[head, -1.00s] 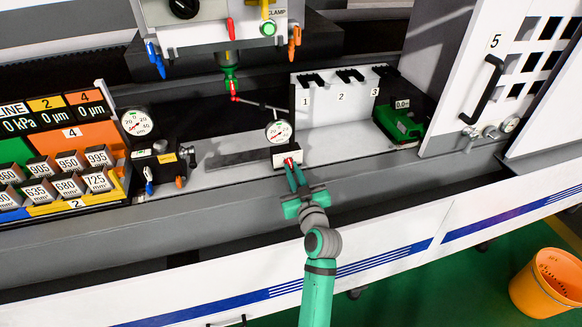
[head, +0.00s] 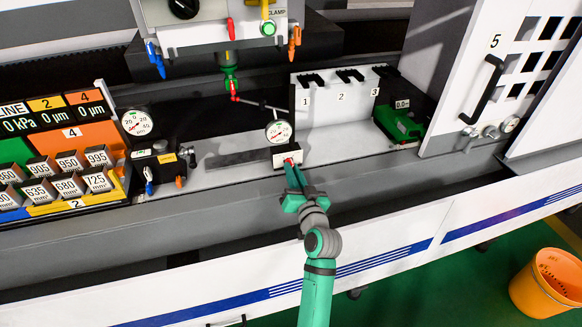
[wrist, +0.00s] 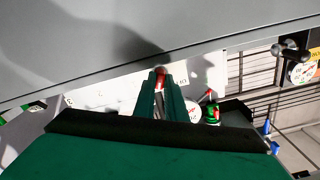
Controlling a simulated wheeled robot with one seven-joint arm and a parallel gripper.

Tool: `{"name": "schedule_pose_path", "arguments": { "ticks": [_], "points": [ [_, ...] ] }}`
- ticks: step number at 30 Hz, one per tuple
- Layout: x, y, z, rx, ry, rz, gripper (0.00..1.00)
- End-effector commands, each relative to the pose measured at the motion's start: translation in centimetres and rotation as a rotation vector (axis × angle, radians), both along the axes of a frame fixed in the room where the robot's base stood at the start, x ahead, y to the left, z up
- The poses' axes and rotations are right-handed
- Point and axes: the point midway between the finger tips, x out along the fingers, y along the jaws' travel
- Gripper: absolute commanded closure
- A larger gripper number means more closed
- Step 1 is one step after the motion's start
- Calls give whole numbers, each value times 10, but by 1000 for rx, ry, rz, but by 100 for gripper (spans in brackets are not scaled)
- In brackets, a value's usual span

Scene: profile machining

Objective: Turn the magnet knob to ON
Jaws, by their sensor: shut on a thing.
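The magnet base is a small white block (head: 281,154) at the front edge of the machine table, below a round dial gauge (head: 278,131). Its red knob (head: 289,160) is on the side facing me. My gripper (head: 290,163) is shut on this knob, with its green fingers reaching up from below. In the wrist view, the red knob (wrist: 160,71) shows between the two fingertips (wrist: 161,76). The fingers hide much of the knob and its markings, so I cannot read whether it points to ON.
A thin rod (head: 260,105) stretches above the gauge toward a red-tipped probe (head: 235,98). A white numbered rack (head: 335,100) and a green device (head: 398,124) stand to the right. Labelled blocks (head: 67,184) are at left. The machine's front ledge (head: 230,190) is close beneath my gripper.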

Motion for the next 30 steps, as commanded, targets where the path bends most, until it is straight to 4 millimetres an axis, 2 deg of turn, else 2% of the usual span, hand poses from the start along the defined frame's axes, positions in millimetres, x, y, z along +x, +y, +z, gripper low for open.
{"name": "schedule_pose_path", "arguments": {
  "ticks": [9, 20, 21, 24, 30],
  "points": [
    [0, 0, 0, 20, 6, 0, 100],
    [0, 0, 0, 347, 113, -1, 100],
    [0, 0, 0, 354, 115, -1, 84],
    [0, -1, 0, 350, 114, -1, 66],
    [0, 0, 0, 348, 113, 0, 66]
  ]
}}
